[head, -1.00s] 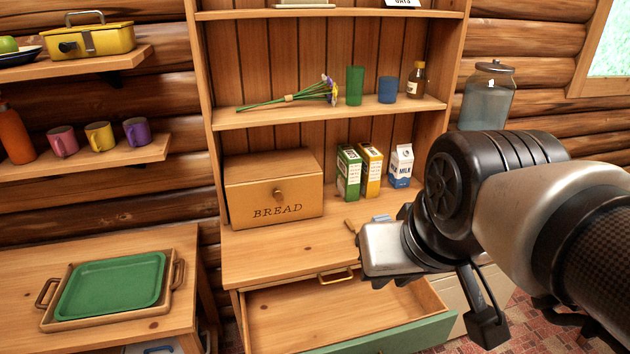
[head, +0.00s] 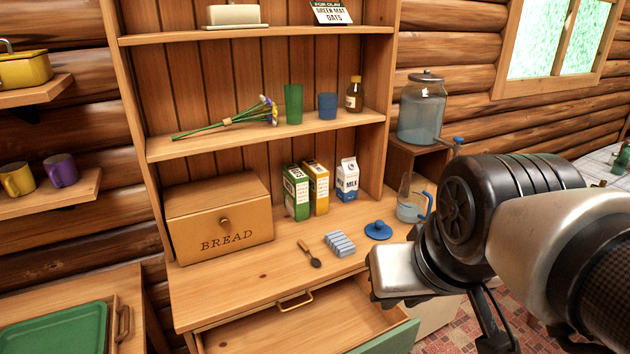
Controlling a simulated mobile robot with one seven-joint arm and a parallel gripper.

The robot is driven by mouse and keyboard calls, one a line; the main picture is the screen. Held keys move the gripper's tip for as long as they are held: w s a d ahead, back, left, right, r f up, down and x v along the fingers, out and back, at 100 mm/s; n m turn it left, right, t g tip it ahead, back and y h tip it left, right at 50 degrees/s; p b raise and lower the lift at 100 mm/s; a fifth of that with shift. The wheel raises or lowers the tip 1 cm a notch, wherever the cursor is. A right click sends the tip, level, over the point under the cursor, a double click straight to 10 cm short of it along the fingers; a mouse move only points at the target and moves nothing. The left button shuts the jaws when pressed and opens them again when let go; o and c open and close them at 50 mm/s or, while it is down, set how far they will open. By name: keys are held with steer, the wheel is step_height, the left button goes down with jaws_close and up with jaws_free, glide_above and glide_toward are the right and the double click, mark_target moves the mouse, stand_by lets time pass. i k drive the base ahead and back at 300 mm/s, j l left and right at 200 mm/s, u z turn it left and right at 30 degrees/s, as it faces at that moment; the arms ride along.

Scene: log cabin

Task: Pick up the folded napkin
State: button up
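A small grey-blue striped bundle that looks like the folded napkin (head: 340,244) lies on the hutch counter (head: 262,279). It is between a wooden spoon (head: 310,254) and a blue lid (head: 378,230). My gripper (head: 392,275) is in front and to the right of the bundle, apart from it in the picture. Its fingers are not clearly visible, so I cannot tell whether it is open or shut.
An open drawer (head: 300,335) juts out below the counter. A bread box (head: 221,217), cartons (head: 318,188) and a clear pitcher (head: 411,200) stand behind. A glass dispenser (head: 422,110) is at right. The counter's front left is clear.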

mark_target(341, 245)
steer(key=i+l+u, duration=0.3)
steer(key=l, duration=0.6)
steer(key=i+l+u, duration=0.1)
steer(key=l+u, duration=0.15)
steer(key=l, duration=0.65)
steer(key=l+u, duration=0.3)
steer(key=l, duration=0.6)
steer(key=i+l+u, duration=0.1)
steer(key=i+l, duration=0.15)
steer(key=i+l+u, duration=0.1)
steer(key=i+l, duration=0.15)
steer(key=l, duration=0.2)
